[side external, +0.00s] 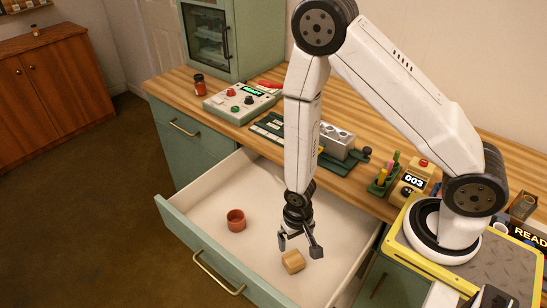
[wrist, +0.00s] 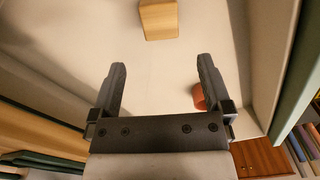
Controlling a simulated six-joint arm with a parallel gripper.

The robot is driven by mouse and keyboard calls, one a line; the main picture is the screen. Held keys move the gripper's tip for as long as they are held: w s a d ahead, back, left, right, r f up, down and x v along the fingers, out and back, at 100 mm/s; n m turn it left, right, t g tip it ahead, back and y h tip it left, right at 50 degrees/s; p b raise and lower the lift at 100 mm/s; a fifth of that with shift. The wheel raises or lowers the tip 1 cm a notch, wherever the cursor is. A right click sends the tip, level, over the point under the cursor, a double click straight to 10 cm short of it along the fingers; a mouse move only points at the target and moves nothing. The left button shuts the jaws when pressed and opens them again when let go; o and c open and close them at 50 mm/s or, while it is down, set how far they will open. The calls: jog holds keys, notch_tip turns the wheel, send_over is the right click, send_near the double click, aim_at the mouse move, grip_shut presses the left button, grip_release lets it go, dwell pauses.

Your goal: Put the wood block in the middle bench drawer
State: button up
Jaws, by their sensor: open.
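The wood block (side external: 293,261) is a small light-brown block lying on the white floor of the pulled-out bench drawer (side external: 196,258). In the wrist view the wood block (wrist: 159,19) shows at the top, beyond the fingertips and apart from them. My gripper (side external: 300,247) is inside the drawer's outline, just above the block in the side view. Its two fingers are spread with nothing between them, as the wrist view also shows (wrist: 162,75). The drawer has a green front with a brass handle.
A small red-brown cup (side external: 236,220) stands in the drawer, left of the block; part of it shows in the wrist view (wrist: 199,97). The wooden benchtop (side external: 380,140) behind holds a control box (side external: 240,102), a metal block (side external: 338,140) and a pen holder (side external: 383,180). Drawer floor around the block is bare.

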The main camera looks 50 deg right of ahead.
jog(key=shift+r, duration=1.1)
jog(key=d+r+n+t, duration=0.1)
jog(key=d+r+n, duration=0.1)
jog(key=r, duration=0.7)
jog(key=w+d+r+n+t, duration=0.1)
jog(key=d+r, duration=0.3)
jog(key=r, duration=0.6)
jog(key=shift+n+t, duration=0.3)
jog(key=shift+n, duration=0.5)
